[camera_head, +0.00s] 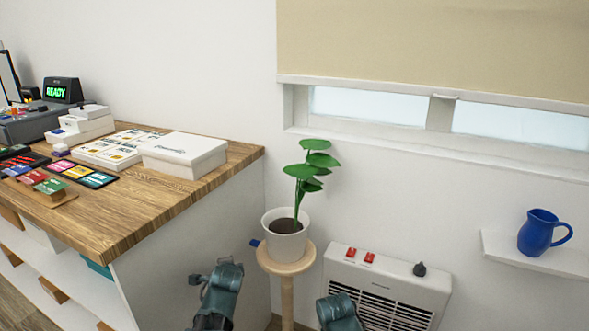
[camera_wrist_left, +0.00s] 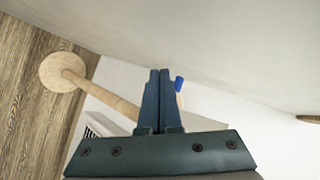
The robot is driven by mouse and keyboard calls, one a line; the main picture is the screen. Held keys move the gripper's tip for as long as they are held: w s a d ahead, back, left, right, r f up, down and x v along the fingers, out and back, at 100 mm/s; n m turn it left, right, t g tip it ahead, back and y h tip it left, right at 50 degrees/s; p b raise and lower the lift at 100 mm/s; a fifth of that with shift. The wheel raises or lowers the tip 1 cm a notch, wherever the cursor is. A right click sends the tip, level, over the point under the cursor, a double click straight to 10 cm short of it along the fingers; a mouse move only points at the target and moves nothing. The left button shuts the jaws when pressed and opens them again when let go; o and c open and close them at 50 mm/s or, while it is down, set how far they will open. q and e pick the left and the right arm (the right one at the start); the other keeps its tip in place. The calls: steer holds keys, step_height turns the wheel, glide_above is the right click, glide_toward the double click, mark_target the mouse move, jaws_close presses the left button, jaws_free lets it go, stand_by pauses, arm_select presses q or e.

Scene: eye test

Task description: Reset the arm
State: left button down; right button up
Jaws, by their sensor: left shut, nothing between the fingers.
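My left gripper (camera_wrist_left: 159,72) shows in the left wrist view, with its two dark fingers together and nothing between them. It is in front of the wooden plant stand, whose pole (camera_wrist_left: 100,94) runs behind the fingers from a round base (camera_wrist_left: 63,72). In the head view, teal parts of my left arm (camera_head: 220,292) and my right arm (camera_head: 340,313) show at the bottom edge. No fingers of either gripper can be made out there.
A potted plant (camera_head: 285,241) stands on the round stand top (camera_head: 286,263). Beside it are a white heater (camera_head: 388,285) and a shelf (camera_head: 540,262) with a blue jug (camera_head: 538,236). A wooden counter (camera_head: 140,212) at left carries a white box (camera_head: 184,155) and several other items.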

arm_select(q)
steer(key=s+d+f+n+g+h, duration=0.1)
steer(key=s+d+f+n+g, duration=0.4)
steer(key=s+d, duration=0.55)
steer(key=s+d+f+n+g+h, duration=0.1)
steer(key=s+d+f+n+g, duration=0.35)
steer(key=s+d, duration=0.55)
step_height(320, 180, up, 34)
steer(key=s+a+g+p, duration=0.1)
steer(key=s+p, duration=0.1)
steer(key=p, duration=3.2)
steer(key=shift+s, duration=0.15)
